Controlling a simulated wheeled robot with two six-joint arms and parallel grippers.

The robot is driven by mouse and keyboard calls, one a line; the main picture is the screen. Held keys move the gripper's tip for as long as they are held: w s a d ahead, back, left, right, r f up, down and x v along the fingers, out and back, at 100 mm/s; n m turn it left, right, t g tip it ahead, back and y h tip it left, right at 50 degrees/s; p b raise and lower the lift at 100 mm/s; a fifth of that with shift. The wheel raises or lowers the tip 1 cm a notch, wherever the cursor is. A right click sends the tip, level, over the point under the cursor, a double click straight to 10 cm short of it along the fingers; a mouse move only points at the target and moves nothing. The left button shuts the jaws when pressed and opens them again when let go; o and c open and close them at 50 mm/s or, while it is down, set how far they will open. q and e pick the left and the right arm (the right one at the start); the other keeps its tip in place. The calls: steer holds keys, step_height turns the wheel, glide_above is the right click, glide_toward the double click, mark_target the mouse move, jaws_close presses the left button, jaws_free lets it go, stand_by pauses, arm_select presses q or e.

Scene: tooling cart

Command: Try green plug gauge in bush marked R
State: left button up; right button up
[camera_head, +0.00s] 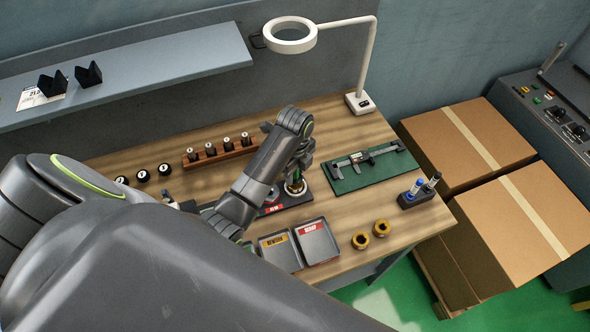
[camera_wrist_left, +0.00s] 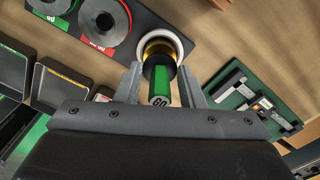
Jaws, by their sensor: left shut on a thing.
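My left gripper (camera_head: 297,172) points down over the back middle of the bench. Its fingers, also in the left wrist view (camera_wrist_left: 163,88), are shut on the green plug gauge (camera_wrist_left: 160,84), whose near end reads GO. The far end of the gauge lines up with a brass bush (camera_wrist_left: 158,46) in a pale ring; how far it enters, if at all, is hidden. That pale ring also shows under the gripper in the head view (camera_head: 295,188). No R mark is legible. Two loose brass bushes (camera_head: 361,240) (camera_head: 381,228) sit at the front right. My right gripper is not seen.
A dark stand holds a red-labelled ring (camera_wrist_left: 104,22) beside the bush. Rework (camera_head: 281,252) and scrap (camera_head: 317,241) trays lie in front. A green mat (camera_head: 364,170) with a caliper, a pen holder (camera_head: 419,195) and a lamp (camera_head: 358,101) stand right. A wooden rack (camera_head: 221,155) is behind.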

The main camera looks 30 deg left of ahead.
arm_select(q)
steer(key=shift+f+b, duration=0.3)
steer(key=shift+f, duration=0.5)
stand_by(1.2)
steer(key=shift+r+p, duration=0.5)
steer(key=shift+r, duration=1.05)
stand_by(1.8)
